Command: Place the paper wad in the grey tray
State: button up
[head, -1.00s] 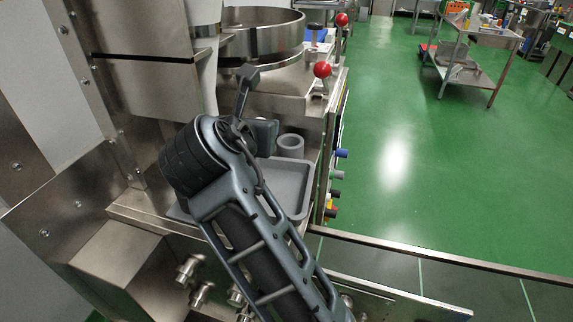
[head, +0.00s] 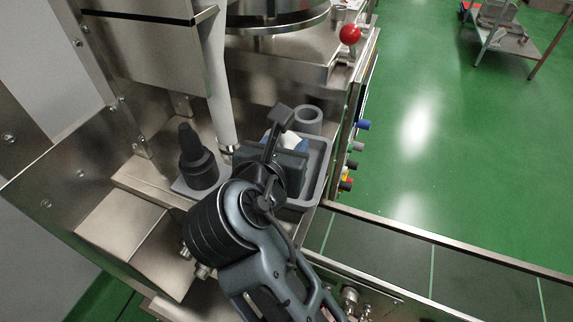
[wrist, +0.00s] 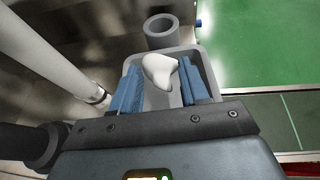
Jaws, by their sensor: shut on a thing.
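The paper wad is a white, crumpled lump (wrist: 160,72) between the blue fingers of my gripper (wrist: 161,80) in the wrist view. My gripper is shut on it. In the head view only a small white part of the wad (head: 292,140) shows behind my gripper (head: 280,150). The grey tray (head: 322,172) lies beneath and around the gripper, on the steel ledge. Its rim also shows behind the wad in the wrist view (wrist: 205,62). The wad appears over the tray; its height above the floor of the tray is hard to tell.
A grey hollow cylinder (head: 308,119) stands at the tray's far end. A dark stepped object (head: 197,165) stands on a grey plate left of my gripper. A pale tube (head: 218,90) comes down between them. A red ball knob (head: 350,34) is at the back right.

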jog(key=shift+s+f, duration=0.3)
jog(key=shift+s, duration=0.2)
jog(key=shift+f, duration=2)
jog(key=o, duration=1)
jog(key=v, duration=1.2)
